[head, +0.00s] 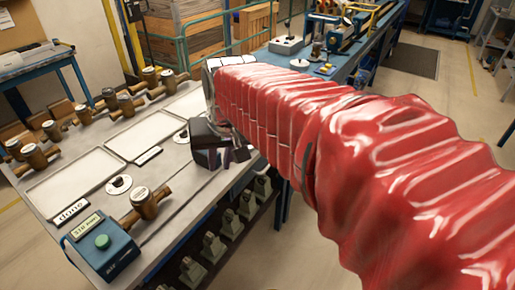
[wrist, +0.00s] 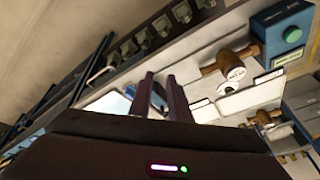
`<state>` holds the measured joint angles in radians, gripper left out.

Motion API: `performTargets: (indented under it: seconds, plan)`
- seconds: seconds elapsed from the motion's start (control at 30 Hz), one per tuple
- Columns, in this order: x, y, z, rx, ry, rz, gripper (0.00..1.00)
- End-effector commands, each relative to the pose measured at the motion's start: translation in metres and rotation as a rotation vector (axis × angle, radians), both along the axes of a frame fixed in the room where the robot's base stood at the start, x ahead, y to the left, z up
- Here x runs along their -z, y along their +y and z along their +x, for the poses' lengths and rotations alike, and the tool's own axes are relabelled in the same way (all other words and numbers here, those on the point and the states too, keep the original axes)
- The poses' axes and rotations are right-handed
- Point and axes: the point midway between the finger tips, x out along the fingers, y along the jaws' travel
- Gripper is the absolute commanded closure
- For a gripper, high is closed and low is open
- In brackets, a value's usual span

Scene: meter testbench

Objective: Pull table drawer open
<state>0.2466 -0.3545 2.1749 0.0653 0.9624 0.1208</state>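The table (head: 172,180) has a pale top and stands at the left in the head view. My gripper (head: 234,157) is low beside the table's right-hand edge, its dark fingers pointing down. In the wrist view my gripper (wrist: 162,82) shows two maroon fingers set apart with a gap between them. A dark part shows between and behind them, and I cannot tell whether they touch it. I cannot clearly make out the drawer or its handle; my red-sleeved arm and gripper body cover part of that edge.
Several brown-bodied meters (head: 144,203) stand on the table. A blue box with a green button (head: 103,243) sits at its near corner. Several grey metal pieces (head: 230,223) line a shelf below the edge. Open floor (head: 300,250) lies to the right of the table.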

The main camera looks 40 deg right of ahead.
Motion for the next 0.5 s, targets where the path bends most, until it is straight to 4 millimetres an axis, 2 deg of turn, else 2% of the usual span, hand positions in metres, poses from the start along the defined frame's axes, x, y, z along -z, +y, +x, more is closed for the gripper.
performTargets:
  seconds: [0.2,0.5]
  plan:
    - [0.006,-0.046,0.038,0.150,0.046,0.056,0.83]
    - [0.026,-0.120,0.081,0.354,0.098,0.135,0.83]
